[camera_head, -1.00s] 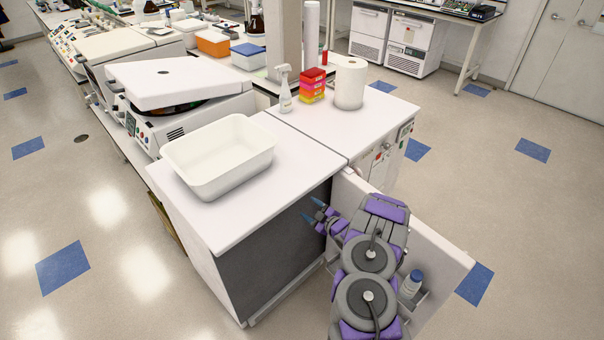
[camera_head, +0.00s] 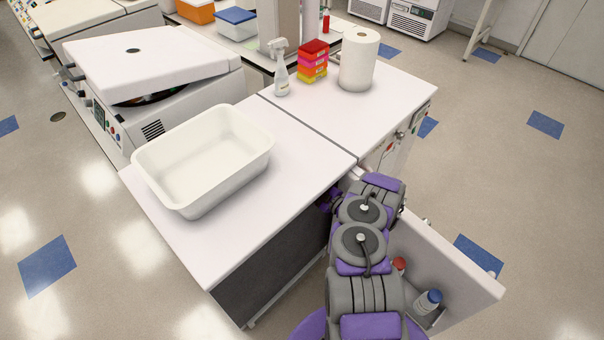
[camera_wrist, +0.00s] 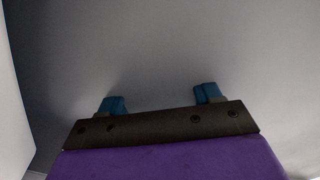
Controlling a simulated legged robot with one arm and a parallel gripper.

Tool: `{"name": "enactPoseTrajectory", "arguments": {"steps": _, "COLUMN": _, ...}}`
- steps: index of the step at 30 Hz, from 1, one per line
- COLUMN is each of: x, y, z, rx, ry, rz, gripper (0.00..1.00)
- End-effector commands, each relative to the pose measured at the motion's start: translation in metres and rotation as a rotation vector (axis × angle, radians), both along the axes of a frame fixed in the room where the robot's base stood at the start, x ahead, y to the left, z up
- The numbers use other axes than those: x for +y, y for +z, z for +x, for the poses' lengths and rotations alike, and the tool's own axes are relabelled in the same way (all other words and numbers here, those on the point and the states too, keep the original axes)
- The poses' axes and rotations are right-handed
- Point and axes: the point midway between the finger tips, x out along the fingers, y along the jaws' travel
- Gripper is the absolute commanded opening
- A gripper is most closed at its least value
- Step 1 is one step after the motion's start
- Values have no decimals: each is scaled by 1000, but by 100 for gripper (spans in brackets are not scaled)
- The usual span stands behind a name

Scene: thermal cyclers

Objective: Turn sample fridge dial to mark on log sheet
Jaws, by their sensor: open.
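My arm reaches in at the hinge side of the opening, and the worktop edge largely hides my gripper in the head view. In the wrist view my gripper (camera_wrist: 162,97) has its two blue fingertips spread apart with nothing between them. They face a plain, pale, shaded surface, seemingly the fridge interior. The dial is not visible in either view. I cannot make out the log sheet for certain.
A white tub (camera_head: 205,165) sits on the worktop. Behind it stand a spray bottle (camera_head: 281,75), stacked coloured boxes (camera_head: 312,62) and a paper roll (camera_head: 358,60). A red-capped bottle (camera_head: 399,265) and a blue-capped bottle (camera_head: 428,301) are on the door shelf, close beside my arm.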

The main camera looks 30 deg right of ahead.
Motion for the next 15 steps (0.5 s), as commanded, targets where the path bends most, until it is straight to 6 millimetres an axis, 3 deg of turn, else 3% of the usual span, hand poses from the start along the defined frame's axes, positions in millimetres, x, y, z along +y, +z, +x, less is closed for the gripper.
{"name": "enactPoseTrajectory", "arguments": {"steps": 9, "x": 12, "y": -5, "z": 44, "rx": 1, "ry": 2, "rz": 3, "gripper": 63}}
{"name": "enactPoseTrajectory", "arguments": {"steps": 15, "x": 18, "y": -3, "z": 56, "rx": 1, "ry": 1, "rz": 2, "gripper": 63}}
